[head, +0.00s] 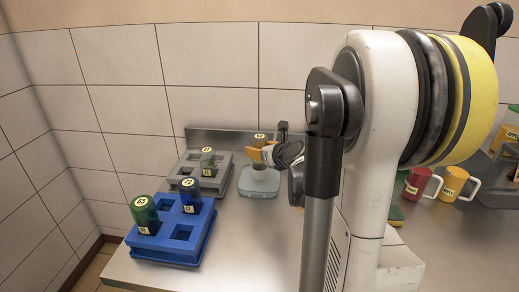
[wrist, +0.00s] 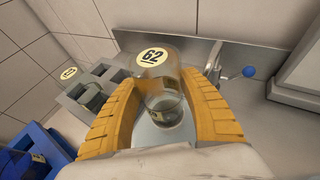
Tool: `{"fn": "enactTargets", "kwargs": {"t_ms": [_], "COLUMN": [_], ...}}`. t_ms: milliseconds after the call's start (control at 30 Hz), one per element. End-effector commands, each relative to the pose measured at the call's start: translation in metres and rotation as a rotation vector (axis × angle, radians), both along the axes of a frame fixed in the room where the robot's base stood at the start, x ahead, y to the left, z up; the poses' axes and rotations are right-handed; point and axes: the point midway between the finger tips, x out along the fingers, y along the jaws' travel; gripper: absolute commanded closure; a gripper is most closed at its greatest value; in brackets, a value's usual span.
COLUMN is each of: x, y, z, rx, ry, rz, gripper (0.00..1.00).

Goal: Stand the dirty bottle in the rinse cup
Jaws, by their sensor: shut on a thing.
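My gripper (head: 263,154) is shut on an amber see-through bottle (wrist: 162,62) with a round label reading 62 on its top. In the wrist view, the yellow fingers lie on both sides of the bottle.
A blue rack (head: 178,247) with a green bottle (head: 145,214) and a blue bottle (head: 190,195) stands front left. A grey rack (head: 184,170) holds another greenish bottle (head: 208,161). A tap with a blue knob (wrist: 249,72) stands close right. Red (head: 417,183) and yellow (head: 452,185) mugs are far right.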

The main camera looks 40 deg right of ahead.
Motion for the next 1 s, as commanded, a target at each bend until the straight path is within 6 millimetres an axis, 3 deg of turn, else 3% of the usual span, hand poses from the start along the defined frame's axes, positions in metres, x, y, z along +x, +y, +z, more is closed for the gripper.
{"fn": "enactTargets", "kwargs": {"t_ms": [567, 600, 667, 1000], "x": [0.0000, 0.0000, 0.0000, 0.0000], "y": [-0.0001, 0.0000, 0.0000, 0.0000], "z": [-0.0092, -0.0088, -0.0086, -0.0063], "rx": [0.000, 0.000, 0.000, 0.000], "ry": [0.000, 0.000, 0.000, 0.000], "rz": [0.000, 0.000, 0.000, 0.000], "gripper": [0.86, 0.42, 0.26, 0.26]}}
